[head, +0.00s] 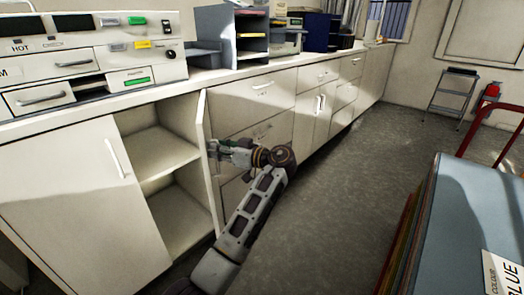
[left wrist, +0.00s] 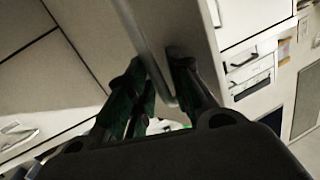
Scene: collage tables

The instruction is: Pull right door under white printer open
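The white printer (head: 90,65) stands on the counter at the left. Under it, the right door (head: 201,130) stands wide open, nearly edge-on in the head view. Shelves (head: 160,150) show inside the cabinet. My left gripper (head: 218,151) is at the far side of this door, about mid-height. In the left wrist view the door handle (left wrist: 150,50), a thin bar, runs between the two fingers of my left gripper (left wrist: 158,68). The fingers are close together around it, at the door's face. My right gripper is not in view.
The left door (head: 75,205) beside the opening is shut. More drawers and doors (head: 300,110) run along the counter to the right. A cart (head: 455,220) with a blue-grey top stands at the right. The grey floor (head: 340,190) between is clear.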

